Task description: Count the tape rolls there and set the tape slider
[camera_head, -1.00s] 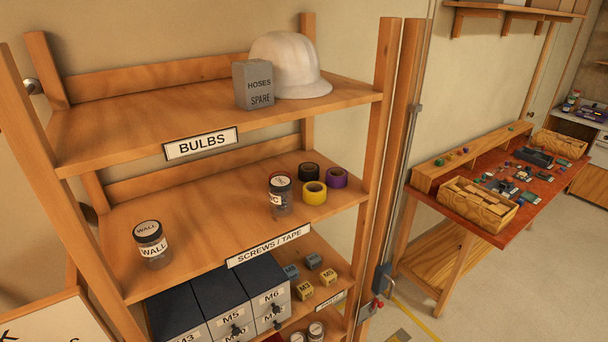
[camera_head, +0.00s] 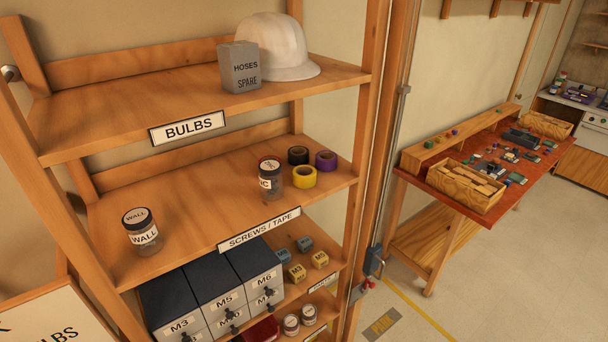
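On the shelf labelled SCREWS / TAPE, a black tape roll (camera_head: 298,155), a yellow tape roll (camera_head: 304,177) and a purple tape roll (camera_head: 327,160) stand close together at the right. A clear jar (camera_head: 271,181) stands just left of them. A red edge (camera_head: 268,160) shows behind its lid; it may be another roll, mostly hidden. A white board (camera_head: 45,318) with partly cut-off text, including "BULBS", is at the lower left; no slider can be made out on it. Neither of my grippers is in view.
A jar marked WALL (camera_head: 141,232) stands at the left of the same shelf. Drawers (camera_head: 225,290) and small boxes are below.

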